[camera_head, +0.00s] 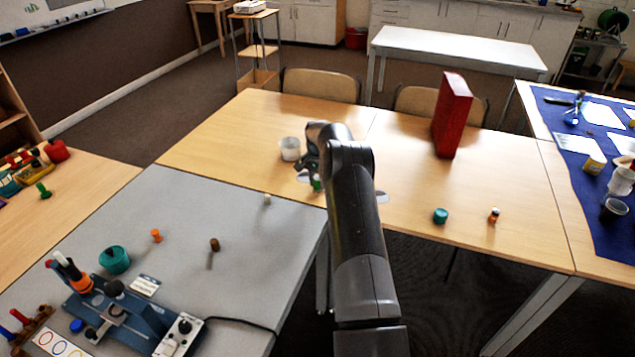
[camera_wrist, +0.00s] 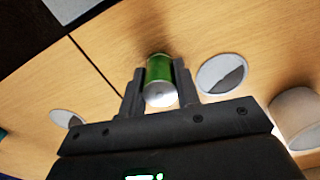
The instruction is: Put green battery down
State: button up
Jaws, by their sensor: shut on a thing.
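The green battery (camera_wrist: 158,68) is a small cylinder with a bright silvery end, seen between the two fingers of my gripper (camera_wrist: 159,80) in the wrist view. The fingers are shut on its sides. In the head view the battery (camera_head: 317,183) shows as a small green piece below my gripper (camera_head: 313,172), over the front part of the wooden table (camera_head: 230,135). My arm hides part of the gripper. I cannot tell whether the battery touches the table top.
A white cup (camera_head: 290,149) stands just left of my gripper. A tall red box (camera_head: 452,115), a teal piece (camera_head: 440,215) and a small orange-and-dark cylinder (camera_head: 493,215) stand to the right. The grey table (camera_head: 245,225) holds several small pieces. Wood left of the cup is clear.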

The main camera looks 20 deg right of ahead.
jog(key=shift+f, duration=0.15)
jog(key=o, duration=1)
jog(key=shift+o, duration=0.2)
